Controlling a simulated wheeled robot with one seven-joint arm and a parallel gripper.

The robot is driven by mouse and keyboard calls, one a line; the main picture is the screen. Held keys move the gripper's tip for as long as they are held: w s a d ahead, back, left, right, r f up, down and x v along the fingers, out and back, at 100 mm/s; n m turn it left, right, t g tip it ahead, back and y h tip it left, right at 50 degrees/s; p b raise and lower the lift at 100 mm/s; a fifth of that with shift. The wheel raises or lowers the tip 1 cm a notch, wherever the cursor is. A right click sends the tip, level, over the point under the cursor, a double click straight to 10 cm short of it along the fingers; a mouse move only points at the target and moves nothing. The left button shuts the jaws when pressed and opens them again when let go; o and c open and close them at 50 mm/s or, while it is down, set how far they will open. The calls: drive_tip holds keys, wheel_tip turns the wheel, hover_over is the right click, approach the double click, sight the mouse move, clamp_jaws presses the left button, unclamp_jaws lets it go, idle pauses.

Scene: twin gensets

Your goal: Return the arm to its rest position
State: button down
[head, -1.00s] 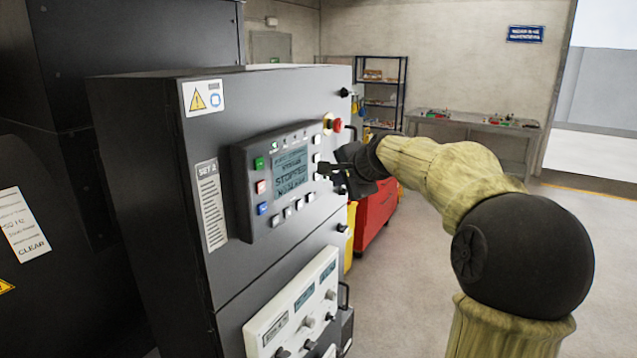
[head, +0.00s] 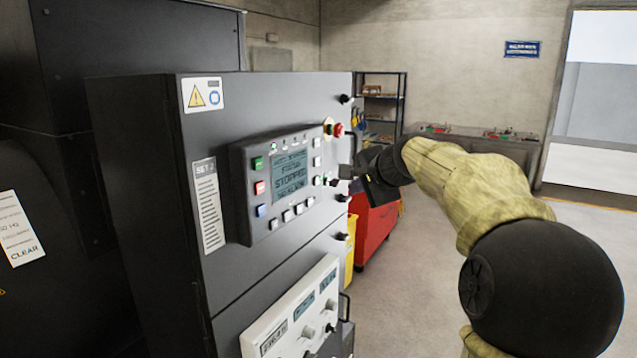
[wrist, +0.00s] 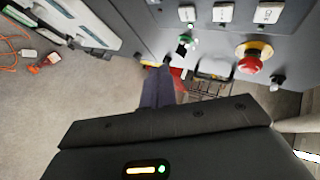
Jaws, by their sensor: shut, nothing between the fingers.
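My gripper (head: 345,176) is in front of the control panel of the dark cabinet (head: 140,180), just right of the grey controller (head: 240,190). Its fingers are shut with nothing between them. In the wrist view the closed fingers (wrist: 158,88) point toward the cabinet front, and a gap to the panel seems to show in the head view. The controller's screen (head: 291,176) reads "STOPPED". My arm is stretched out from the lower right, bent at the dark elbow joint.
A red emergency button (head: 338,130) sits at the panel's upper right; it also shows in the wrist view (wrist: 250,62). A white meter panel (head: 285,325) juts out low on the cabinet. A red tool cart (head: 377,230) stands behind my arm. The floor at right is open.

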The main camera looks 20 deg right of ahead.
drive_tip(key=s+a+f+n+g, duration=0.2)
drive_tip(key=s+a+f+n, duration=0.25)
drive_tip(key=f, duration=0.45)
drive_tip(key=s+a+f+n+g+b, duration=0.1)
drive_tip(key=s+a+f+n+g, duration=0.25)
drive_tip(key=a+f, duration=0.4)
drive_tip(key=s+a+f+n+g, duration=0.1)
drive_tip(key=s+a+f+n, duration=0.3)
drive_tip(key=f, duration=0.7)
drive_tip(key=s+a+f+n+g, duration=0.2)
drive_tip(key=s+f, duration=0.5)
drive_tip(key=s, duration=0.5)
drive_tip(key=shift+a+n+h, duration=0.4)
drive_tip(key=shift+a+n, duration=0.05)
drive_tip(key=shift+n, duration=0.55)
drive_tip(key=shift+s+g, duration=0.1)
drive_tip(key=shift+g, duration=0.15)
